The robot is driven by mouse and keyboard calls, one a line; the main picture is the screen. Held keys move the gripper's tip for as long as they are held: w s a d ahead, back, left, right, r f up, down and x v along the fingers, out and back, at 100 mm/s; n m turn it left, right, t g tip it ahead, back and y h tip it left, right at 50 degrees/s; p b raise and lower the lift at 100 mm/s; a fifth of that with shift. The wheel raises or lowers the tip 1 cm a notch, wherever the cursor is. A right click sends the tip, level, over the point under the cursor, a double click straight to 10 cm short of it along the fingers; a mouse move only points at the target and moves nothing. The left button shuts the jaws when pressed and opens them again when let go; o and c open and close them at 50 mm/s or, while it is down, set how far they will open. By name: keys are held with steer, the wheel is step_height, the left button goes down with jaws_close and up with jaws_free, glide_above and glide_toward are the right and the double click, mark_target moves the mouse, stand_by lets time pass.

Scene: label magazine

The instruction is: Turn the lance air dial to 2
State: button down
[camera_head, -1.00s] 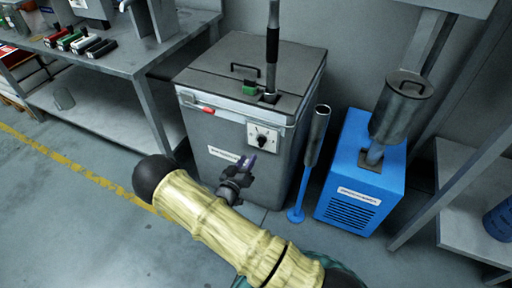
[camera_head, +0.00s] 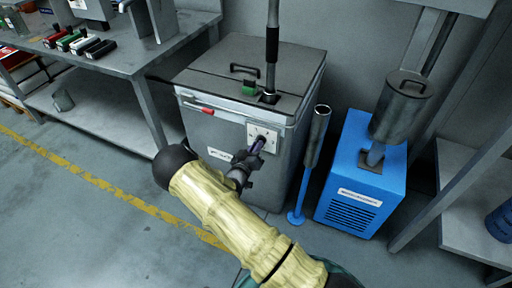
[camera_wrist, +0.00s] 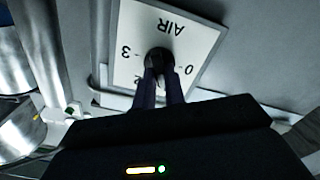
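The air dial is a dark round knob (camera_wrist: 159,60) on a white plate (camera_wrist: 125,75) marked AIR, which appears upside down in the wrist view. A 3 shows at the plate's left and a 0 at its right; another mark is partly hidden by my fingers. In the head view the plate (camera_head: 253,130) is on the front of a grey cabinet (camera_head: 220,135). My gripper (camera_wrist: 160,75) has its two dark fingers at the knob, one on each side, slightly apart. I cannot tell whether they press on it. The knob's pointer is not readable.
A blue stand with a metal tube (camera_head: 315,140) and a blue unit (camera_head: 350,185) with a metal cylinder (camera_head: 400,105) stand right of the cabinet. A grey workbench (camera_head: 130,60) is at the left. A black pole (camera_head: 272,50) rises from the cabinet lid.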

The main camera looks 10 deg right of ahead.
steer(key=shift+m, duration=0.3)
steer(key=m+b, duration=0.1)
steer(key=m, duration=0.4)
steer(key=m+b, duration=0.1)
steer(key=m, duration=0.5)
steer(key=shift+d+r, duration=0.1)
steer(key=shift+d, duration=0.1)
stand_by(0.3)
stand_by(0.4)
steer(key=c, duration=1.5)
jaws_free()
steer(key=shift+o, duration=0.2)
